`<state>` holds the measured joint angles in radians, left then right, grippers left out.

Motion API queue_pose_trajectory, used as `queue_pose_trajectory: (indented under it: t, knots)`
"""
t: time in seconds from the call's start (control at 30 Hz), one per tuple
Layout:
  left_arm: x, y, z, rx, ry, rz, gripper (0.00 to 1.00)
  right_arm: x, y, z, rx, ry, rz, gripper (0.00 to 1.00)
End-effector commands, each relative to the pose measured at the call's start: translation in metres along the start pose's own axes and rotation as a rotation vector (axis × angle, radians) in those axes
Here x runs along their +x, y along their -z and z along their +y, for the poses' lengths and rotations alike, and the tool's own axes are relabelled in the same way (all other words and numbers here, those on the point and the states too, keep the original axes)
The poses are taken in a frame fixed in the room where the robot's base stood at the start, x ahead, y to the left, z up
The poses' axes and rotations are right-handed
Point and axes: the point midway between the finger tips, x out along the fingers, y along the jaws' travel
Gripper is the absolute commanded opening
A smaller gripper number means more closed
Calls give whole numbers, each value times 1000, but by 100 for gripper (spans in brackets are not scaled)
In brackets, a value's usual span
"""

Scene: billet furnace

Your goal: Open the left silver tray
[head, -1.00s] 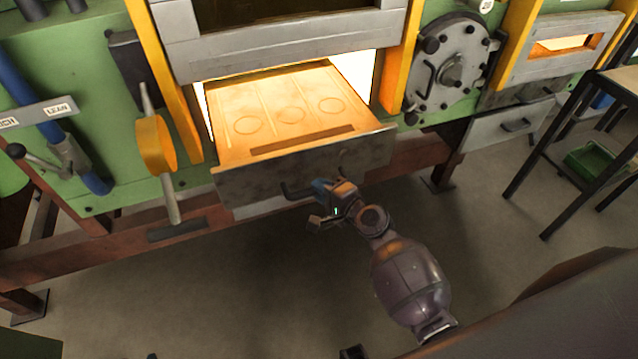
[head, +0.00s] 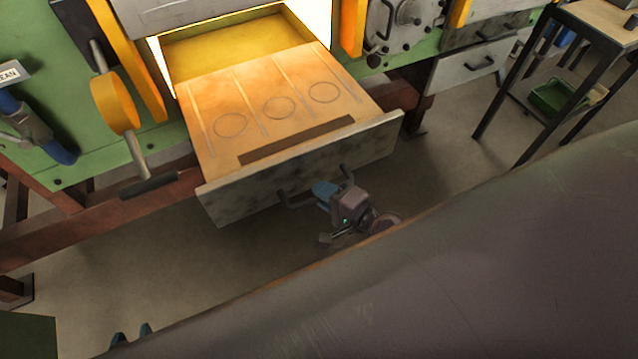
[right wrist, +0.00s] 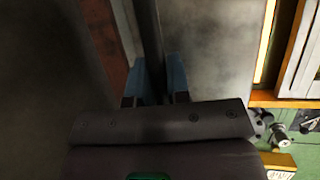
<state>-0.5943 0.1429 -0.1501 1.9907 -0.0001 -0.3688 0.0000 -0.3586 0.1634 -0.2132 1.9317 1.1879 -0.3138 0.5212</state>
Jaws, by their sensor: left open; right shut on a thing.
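The left silver tray (head: 300,165) is pulled well out of the glowing furnace opening, with its mottled grey front towards me. Its top is a tan plate with several round outlines and thin grooves. My right gripper (head: 325,190) is shut on the dark handle (head: 288,200) on the tray front. In the right wrist view the blue fingers (right wrist: 156,82) stand on both sides of a dark bar. My left gripper (head: 132,335) is open and empty at the bottom left, well apart from the tray; only its blue fingertips show.
A yellow paddle-like lever (head: 115,104) hangs left of the tray. A second grey drawer (head: 470,72) is shut at the right. A dark side table (head: 555,40) with a green bin (head: 558,97) stands further right. My large arm link covers the lower right.

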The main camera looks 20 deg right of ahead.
Motion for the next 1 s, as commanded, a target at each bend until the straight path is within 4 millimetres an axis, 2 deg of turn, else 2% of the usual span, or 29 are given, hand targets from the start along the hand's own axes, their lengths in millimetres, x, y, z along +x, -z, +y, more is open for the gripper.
queue_pose_trajectory:
  t: [0.3, 0.33, 0.5, 0.83, 1.0]
  knots:
    - [-2, -4, 0, -1, 1, -7, 43, -1, 0, 1, 0, -2, 0, 0]
    - [-3, -4, 0, -1, 2, -9, 43, -1, 0, 1, 0, -2, 0, 18]
    - [-4, -7, -1, -2, 3, -14, 43, -1, 0, 1, 0, -1, 0, 41]
    - [-3, -6, 0, -2, 2, -11, 43, -4, 0, 1, -1, -1, 1, 41]
    - [0, -8, 0, -1, 1, -11, 43, -23, 1, 2, -1, -3, 1, 41]
